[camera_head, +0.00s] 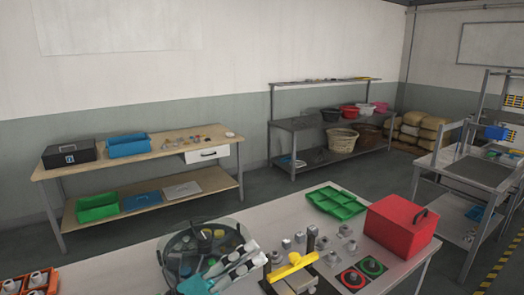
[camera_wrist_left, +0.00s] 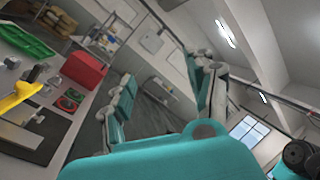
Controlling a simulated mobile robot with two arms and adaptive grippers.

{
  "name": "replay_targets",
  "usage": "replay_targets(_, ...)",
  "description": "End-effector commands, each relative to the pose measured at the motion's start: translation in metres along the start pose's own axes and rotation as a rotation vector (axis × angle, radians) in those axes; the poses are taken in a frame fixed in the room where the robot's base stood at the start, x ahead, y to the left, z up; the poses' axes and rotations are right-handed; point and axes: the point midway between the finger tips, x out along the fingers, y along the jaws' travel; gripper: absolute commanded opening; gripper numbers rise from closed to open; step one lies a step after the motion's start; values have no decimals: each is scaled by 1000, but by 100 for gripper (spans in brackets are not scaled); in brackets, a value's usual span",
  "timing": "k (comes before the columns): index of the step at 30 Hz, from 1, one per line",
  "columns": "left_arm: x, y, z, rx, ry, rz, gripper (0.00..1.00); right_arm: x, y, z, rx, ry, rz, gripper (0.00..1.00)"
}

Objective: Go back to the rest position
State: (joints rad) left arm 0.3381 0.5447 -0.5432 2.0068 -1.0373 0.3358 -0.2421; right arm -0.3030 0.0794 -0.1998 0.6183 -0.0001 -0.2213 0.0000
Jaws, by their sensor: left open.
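My left gripper (camera_head: 255,251) is at the bottom middle of the head view, over the near table (camera_head: 130,266), in front of the round tank (camera_head: 163,262). Its teal and grey fingers are apart, with nothing seen between them. In the left wrist view the gripper (camera_wrist_left: 165,75) also shows its fingers spread, facing the room and ceiling. The tank is dark with a clear rim and holds several small items; the gripper hides part of it. My right gripper is not in view.
A yellow-handled device (camera_head: 296,266) stands close right of the left gripper. Beyond are small metal parts, a green tray (camera_head: 337,203), a red box (camera_head: 400,224) and red and green square pads (camera_head: 352,278). An orange crate (camera_head: 40,290) is at the near left. Floor behind the table is clear.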

Motion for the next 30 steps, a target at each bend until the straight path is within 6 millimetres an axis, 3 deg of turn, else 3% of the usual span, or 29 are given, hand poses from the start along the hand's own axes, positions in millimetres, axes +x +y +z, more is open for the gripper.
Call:
replay_targets(2, -18, 4, 26, -234, -268, -5, 56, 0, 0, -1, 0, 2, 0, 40)
replay_targets(4, -45, 19, 47, -440, -498, 20, 56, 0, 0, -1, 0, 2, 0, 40)
replay_targets(6, -82, 46, 56, -648, -723, 70, 56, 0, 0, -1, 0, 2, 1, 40)
replay_targets(8, -119, 72, 53, -825, -910, 133, 56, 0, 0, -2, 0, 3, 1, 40)
replay_targets(12, -201, 124, 8, -1175, -1269, 317, 56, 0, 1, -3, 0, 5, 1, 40)
replay_targets(15, -248, 144, -38, -1368, -1463, 459, 56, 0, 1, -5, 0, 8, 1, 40)
replay_targets(18, -280, 150, -79, -1504, -1596, 580, 56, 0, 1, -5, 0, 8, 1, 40)
replay_targets(24, -322, 145, -147, -1686, -1771, 786, 56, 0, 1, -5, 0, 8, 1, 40)
replay_targets(30, -350, 127, -201, -1814, -1890, 970, 56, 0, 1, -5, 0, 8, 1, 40)
